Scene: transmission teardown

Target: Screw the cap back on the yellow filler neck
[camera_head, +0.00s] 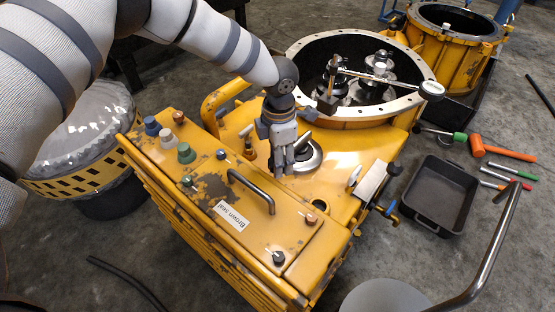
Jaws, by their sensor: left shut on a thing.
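My left gripper (281,169) points down over the yellow housing's top, right of the ribbed cover box. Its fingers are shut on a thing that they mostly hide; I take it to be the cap. A round silver disc-like part (311,164) shows just behind and right of the fingers, on or close above the housing. I cannot tell whether it touches the fingers. No yellow filler neck shows clearly; it may be hidden under the gripper. A small brass fitting with a dark top (247,143) stands left of the gripper. My right gripper is not in view.
The cover box bears a bar handle (252,190), coloured knobs (186,153) and a "Brown seal" label (231,215). Behind is the open round housing (425,79) with gears and a dial gauge (431,89). A black tray (440,194) and hand tools (511,153) lie on the floor right.

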